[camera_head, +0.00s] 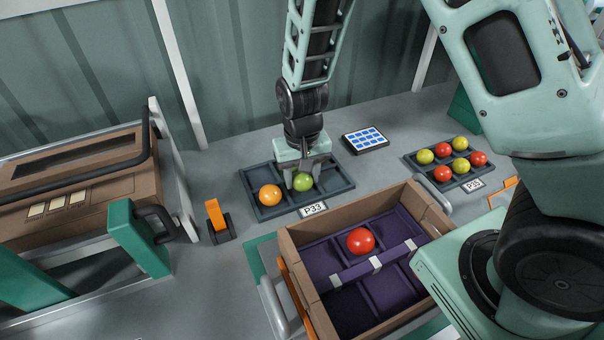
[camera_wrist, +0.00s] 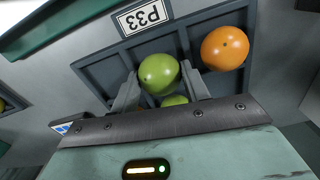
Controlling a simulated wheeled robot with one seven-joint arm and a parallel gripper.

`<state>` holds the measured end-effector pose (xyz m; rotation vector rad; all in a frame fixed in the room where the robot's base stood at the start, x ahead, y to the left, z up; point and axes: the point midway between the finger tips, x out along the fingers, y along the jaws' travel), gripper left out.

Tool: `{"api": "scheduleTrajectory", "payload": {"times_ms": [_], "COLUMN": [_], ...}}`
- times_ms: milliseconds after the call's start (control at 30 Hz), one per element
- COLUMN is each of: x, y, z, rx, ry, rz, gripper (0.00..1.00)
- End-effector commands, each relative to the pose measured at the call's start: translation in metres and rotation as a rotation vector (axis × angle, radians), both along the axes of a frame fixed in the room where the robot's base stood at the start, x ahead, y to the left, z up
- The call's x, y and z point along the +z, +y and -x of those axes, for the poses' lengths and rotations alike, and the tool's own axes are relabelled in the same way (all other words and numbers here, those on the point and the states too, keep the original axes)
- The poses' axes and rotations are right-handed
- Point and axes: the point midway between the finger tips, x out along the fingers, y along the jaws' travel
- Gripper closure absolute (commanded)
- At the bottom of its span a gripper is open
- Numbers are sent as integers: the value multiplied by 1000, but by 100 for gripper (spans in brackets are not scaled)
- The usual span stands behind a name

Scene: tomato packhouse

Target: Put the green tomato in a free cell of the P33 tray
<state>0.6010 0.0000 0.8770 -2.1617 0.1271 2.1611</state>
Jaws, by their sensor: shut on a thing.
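The P33 tray (camera_head: 334,188) is a dark tray of cells on the bench, with its P33 label on the near side; it also shows in the wrist view (camera_wrist: 105,69). An orange tomato (camera_head: 269,195) sits in its near left cell. My gripper (camera_head: 302,173) points down over the middle of the tray, shut on a green tomato (camera_head: 303,182). In the wrist view, the green tomato (camera_wrist: 159,73) is between the two fingertips. A second green patch (camera_wrist: 174,100) shows behind it, mostly hidden by my gripper. Whether the held tomato touches the tray I cannot tell.
A brown crate (camera_head: 292,250) with purple dividers and a red tomato (camera_head: 361,241) stands in front. Another tray (camera_head: 411,157) with several red and yellow-green tomatoes is at right. A blue-and-white panel (camera_head: 365,140) lies behind; an orange-and-black object (camera_head: 217,217) stands left.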

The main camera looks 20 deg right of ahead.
Motion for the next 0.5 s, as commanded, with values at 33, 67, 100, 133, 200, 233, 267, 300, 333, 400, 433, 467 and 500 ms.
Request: {"api": "scheduleTrajectory", "payload": {"times_ms": [33, 67, 100, 133, 200, 233, 267, 300, 333, 400, 433, 467, 500], "x": [0, 0, 0, 0, 0, 0, 0, 0, -1, -2, -2, -3, -3], "y": [0, 0, 0, 0, 0, 0, 0, 0, 0, 0, 0, 0, 0], "z": [0, 0, 0, 0, 0, 0, 0, 0, 0, 0, 0, 0, 0], "rx": [0, 0, 0, 0, 0, 0, 0, 0, 0, 0, 0, 0, 0], "ry": [0, 0, 0, 0, 0, 0, 0, 0, 0, 0, 0, 0, 0], "rz": [0, 0, 0, 0, 0, 0, 0, 0, 0, 0, 0, 0, 0], "gripper": [65, 65, 65, 65, 65, 65, 65, 65, 65, 65, 65, 65, 65]}}
